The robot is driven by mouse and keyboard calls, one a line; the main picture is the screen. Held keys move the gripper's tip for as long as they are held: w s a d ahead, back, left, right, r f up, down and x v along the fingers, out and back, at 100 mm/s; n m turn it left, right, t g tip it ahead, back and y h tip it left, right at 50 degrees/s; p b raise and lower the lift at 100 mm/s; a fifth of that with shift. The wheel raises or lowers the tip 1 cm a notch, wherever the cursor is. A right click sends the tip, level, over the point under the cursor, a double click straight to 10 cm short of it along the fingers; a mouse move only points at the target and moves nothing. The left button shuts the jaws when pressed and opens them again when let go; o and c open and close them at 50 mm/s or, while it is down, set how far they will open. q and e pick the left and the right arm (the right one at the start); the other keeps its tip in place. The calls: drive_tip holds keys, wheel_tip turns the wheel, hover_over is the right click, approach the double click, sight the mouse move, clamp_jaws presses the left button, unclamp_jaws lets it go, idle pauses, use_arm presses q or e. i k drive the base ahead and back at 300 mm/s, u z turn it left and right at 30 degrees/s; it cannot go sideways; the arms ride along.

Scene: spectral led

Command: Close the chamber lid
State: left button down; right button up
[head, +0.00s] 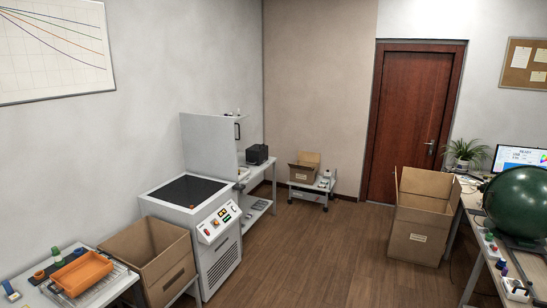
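A white cabinet-like chamber (192,213) stands against the left wall. It has a dark top surface (187,191) and a sloped front panel with buttons and small displays (218,223). A white panel that looks like its lid (207,143) stands upright at the chamber's far side, so the dark top is uncovered. A dark handle (238,129) is on the lid's right edge. Neither of my grippers is in view.
A cardboard box (188,270) stands close in front of the chamber, beside a table with an orange tray (82,273). A large open box (420,239) and a bench with a green sphere (520,199) are at right. The wooden floor (310,240) between is clear.

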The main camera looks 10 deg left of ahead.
sight(210, 141)
drive_tip(key=z, duration=0.25)
drive_tip(key=i, duration=3.7)
drive_tip(key=u, duration=0.6)
drive_tip(key=i, duration=2.15)
drive_tip(key=u, duration=0.6)
